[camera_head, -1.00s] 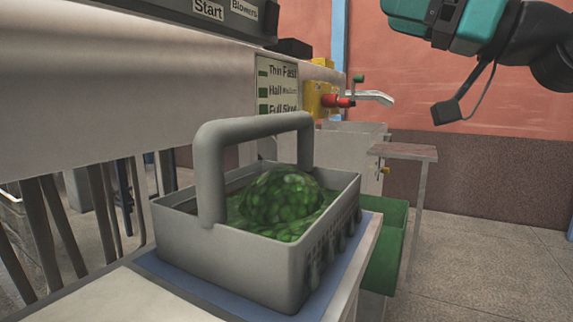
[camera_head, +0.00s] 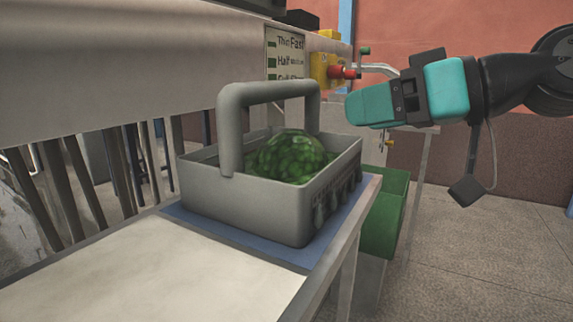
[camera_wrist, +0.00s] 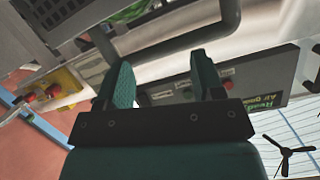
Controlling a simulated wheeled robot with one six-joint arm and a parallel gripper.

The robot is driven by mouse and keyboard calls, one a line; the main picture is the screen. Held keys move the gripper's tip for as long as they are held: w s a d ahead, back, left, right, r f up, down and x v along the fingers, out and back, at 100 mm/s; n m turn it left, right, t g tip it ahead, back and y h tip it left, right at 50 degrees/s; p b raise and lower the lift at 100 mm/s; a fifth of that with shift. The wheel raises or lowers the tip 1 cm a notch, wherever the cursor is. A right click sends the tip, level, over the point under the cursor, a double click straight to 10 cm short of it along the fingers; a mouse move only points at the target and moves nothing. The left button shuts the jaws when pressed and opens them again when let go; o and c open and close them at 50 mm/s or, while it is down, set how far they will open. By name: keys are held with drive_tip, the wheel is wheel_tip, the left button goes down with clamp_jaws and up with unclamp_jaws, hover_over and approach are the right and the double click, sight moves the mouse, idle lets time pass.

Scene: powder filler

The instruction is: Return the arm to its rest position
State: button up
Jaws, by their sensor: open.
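My gripper (camera_head: 352,106) is teal and black and reaches in from the right in the head view, in the air to the right of the basket's handle and apart from it. In the wrist view my gripper (camera_wrist: 165,85) shows two teal fingers spread apart with nothing held between them. The grey basket (camera_head: 245,212) with an upright handle (camera_head: 231,130) holds green pieces (camera_head: 290,157). It stands on a blue mat (camera_head: 235,243) at the table's far end. In the wrist view the basket handle (camera_wrist: 180,42) passes beyond the fingers.
The white table (camera_head: 150,270) is bare in front of the basket. A green bin (camera_head: 385,215) stands right of the table. A red knob on a yellow box (camera_head: 335,72) and a metal tap (camera_head: 380,69) are behind my gripper. The floor at the right is clear.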

drive_tip(key=s+d+f+m+g+h, duration=0.15)
drive_tip(key=s+f+g+h, duration=0.25)
drive_tip(key=s+f, duration=0.45)
drive_tip(key=s+d+f+m+g+h, duration=0.1)
drive_tip(key=s+d+f+g+h, duration=0.4)
drive_tip(key=f, duration=0.7)
wheel_tip(320, 180, up, 37)
drive_tip(key=s+a+t+p, duration=0.1)
drive_tip(key=p, duration=3.5)
drive_tip(key=shift+s+a+f+t, duration=0.2)
drive_tip(key=shift+a+t, duration=0.15)
drive_tip(key=shift+t, duration=0.05)
drive_tip(key=shift+c, duration=0.4)
